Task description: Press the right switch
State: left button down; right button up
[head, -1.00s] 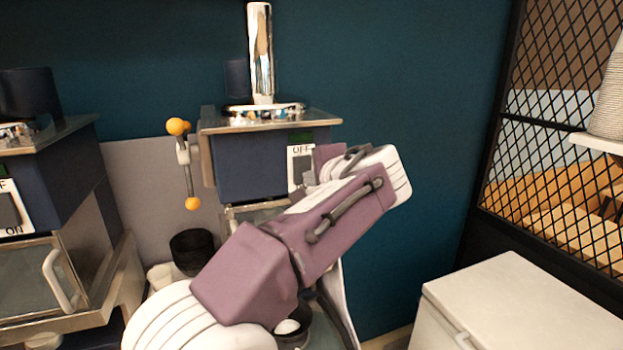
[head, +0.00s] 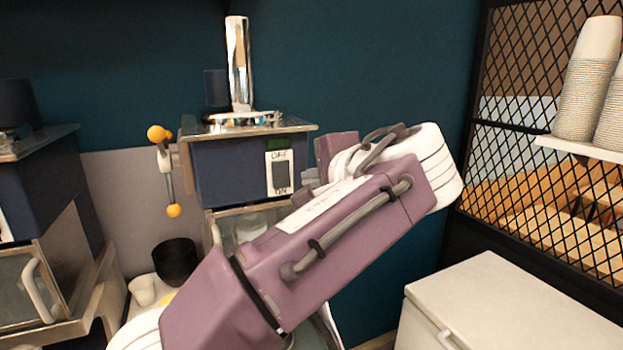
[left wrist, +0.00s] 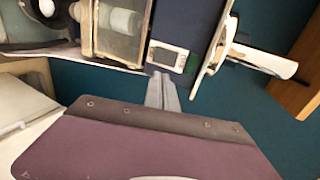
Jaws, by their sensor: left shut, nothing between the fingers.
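The right switch (head: 280,173) is a dark rocker on a white plate marked OFF above and ON below, on the front of the right dark blue machine (head: 225,177). In the left wrist view the switch (left wrist: 168,57) lies just beyond my fingertips. My left gripper (head: 309,178) is mostly hidden behind my purple arm; only a bit of grey shows just right of the switch. In the left wrist view my left gripper (left wrist: 162,92) is shut and empty, pointing at the switch area. I cannot tell whether it touches the machine. My right gripper is out of view.
A similar machine (head: 30,195) stands at the left, cut by the frame. A lever with orange balls (head: 165,172) is beside the right machine. A black cup (head: 175,262) stands below. A white chest (head: 500,310) and stacked cups (head: 588,80) are at the right.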

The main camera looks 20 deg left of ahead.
aim_at(283, 186)
pick_arm(q)
jog(key=f+m, duration=0.1)
jog(key=m, duration=0.5)
jog(key=f+m+t+y, duration=0.1)
jog(key=f+m, duration=0.1)
jog(key=m, duration=0.4)
jog(key=s+f+m+y, duration=0.1)
jog(key=f+m, duration=0.1)
jog(key=m, duration=0.4)
jog(key=shift+d+t, duration=0.35)
jog(key=shift+t, duration=0.05)
jog(key=p+x, duration=0.4)
jog(key=x, duration=1)
jog(key=shift+f, duration=0.1)
